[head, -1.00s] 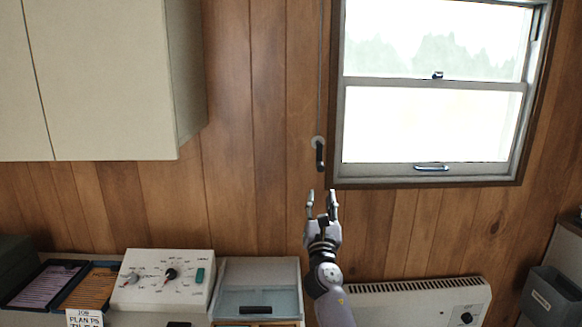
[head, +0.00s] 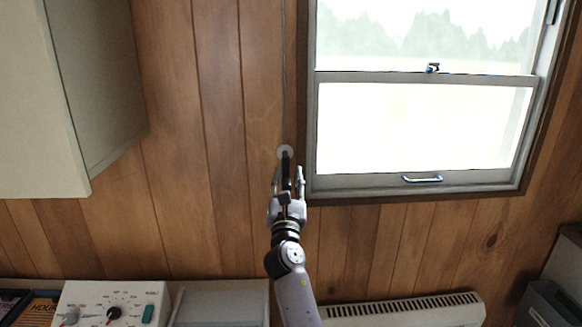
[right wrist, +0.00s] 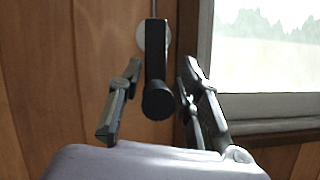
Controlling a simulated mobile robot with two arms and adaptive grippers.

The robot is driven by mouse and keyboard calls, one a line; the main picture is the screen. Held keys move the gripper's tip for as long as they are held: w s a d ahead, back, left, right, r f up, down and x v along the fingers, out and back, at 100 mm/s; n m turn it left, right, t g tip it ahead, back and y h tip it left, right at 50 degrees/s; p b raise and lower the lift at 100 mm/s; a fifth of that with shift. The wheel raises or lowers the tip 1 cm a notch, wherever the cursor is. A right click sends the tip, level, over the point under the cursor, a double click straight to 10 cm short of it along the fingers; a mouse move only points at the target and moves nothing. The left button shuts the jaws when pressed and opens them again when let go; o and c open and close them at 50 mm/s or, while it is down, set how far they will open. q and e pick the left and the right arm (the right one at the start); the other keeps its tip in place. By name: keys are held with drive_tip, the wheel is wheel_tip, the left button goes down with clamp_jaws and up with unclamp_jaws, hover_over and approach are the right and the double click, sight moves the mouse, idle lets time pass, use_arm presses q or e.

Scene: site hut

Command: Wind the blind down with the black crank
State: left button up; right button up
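The black crank (head: 286,163) hangs from a round pale mount on the wood wall, just left of the window. In the right wrist view the crank (right wrist: 155,62) points down, its round knob end towards the camera. My right gripper (head: 287,172) is at the crank, its fingers apart on either side of it. In the right wrist view the right gripper (right wrist: 158,95) shows gaps between the fingers and the crank. The blind itself does not show; the window (head: 420,125) is uncovered. My left gripper is not in view.
A pale wall cabinet (head: 95,90) hangs at the upper left. A control box with dials (head: 112,303) stands below it. A white heater (head: 410,310) is low on the wall under the window. The wall around the crank is clear.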

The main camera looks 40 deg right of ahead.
drive_tip(key=shift+w+d+r, duration=0.1)
drive_tip(key=shift+w+r, duration=0.1)
drive_tip(key=shift+r, duration=0.1)
drive_tip(key=shift+c, duration=0.6)
clamp_jaws()
